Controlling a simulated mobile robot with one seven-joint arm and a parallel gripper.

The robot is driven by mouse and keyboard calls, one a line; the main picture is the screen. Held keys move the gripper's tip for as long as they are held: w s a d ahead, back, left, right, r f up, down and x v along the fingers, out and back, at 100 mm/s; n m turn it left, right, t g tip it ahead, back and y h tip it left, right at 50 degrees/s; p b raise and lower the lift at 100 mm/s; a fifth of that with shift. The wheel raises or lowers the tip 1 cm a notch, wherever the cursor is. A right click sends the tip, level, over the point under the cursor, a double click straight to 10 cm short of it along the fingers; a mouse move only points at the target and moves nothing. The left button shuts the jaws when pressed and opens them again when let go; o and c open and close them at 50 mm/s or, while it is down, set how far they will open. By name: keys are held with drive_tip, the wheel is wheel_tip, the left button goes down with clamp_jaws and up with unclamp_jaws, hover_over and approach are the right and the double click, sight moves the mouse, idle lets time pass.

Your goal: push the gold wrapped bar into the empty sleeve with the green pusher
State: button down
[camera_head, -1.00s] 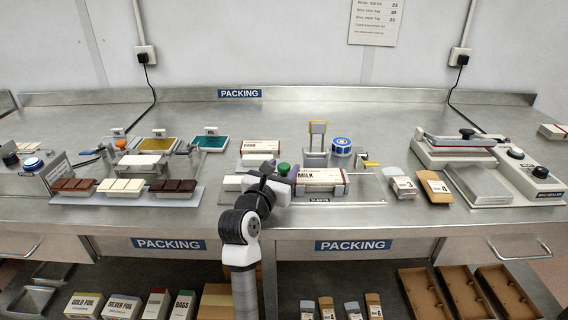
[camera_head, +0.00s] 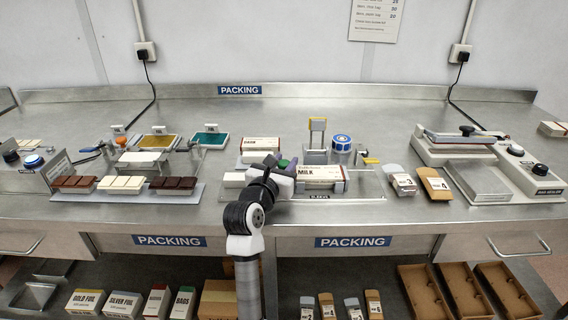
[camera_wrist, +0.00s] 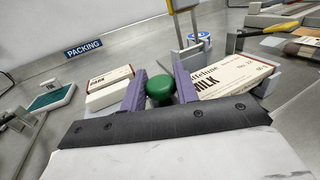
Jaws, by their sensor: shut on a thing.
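My gripper (camera_wrist: 158,90) is shut on the green pusher (camera_wrist: 160,86), whose round knob shows between the purple fingers in the wrist view. In the head view the pusher (camera_head: 283,163) is a small green spot at my gripper. The MILK sleeve (camera_head: 320,172), white with a brown edge, lies just right of the pusher; it also shows in the wrist view (camera_wrist: 228,78). The DARK sleeve (camera_head: 260,144) lies behind and to the left. I cannot see the gold wrapped bar; my gripper and the sleeve hide the place between them.
The packing fixture (camera_head: 366,186) carries the sleeves. A blue tape roll (camera_head: 341,143) and a yellow-topped stand (camera_head: 317,135) are behind. Labelled pouches (camera_head: 402,183) lie to the right, near a sealer (camera_head: 468,155). Chocolate bars (camera_head: 123,184) lie on a tray at left.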

drive_tip(key=a+p, duration=0.1)
drive_tip(key=a, duration=1.4)
drive_tip(key=shift+a, duration=0.1)
drive_tip(key=c, duration=1.1)
unclamp_jaws()
drive_tip(key=shift+a, duration=0.15)
drive_tip(key=shift+s, duration=0.1)
drive_tip(key=b+v, duration=0.3)
drive_tip(key=v, duration=1)
drive_tip(key=shift+s+a, duration=0.1)
drive_tip(key=shift+s, duration=0.2)
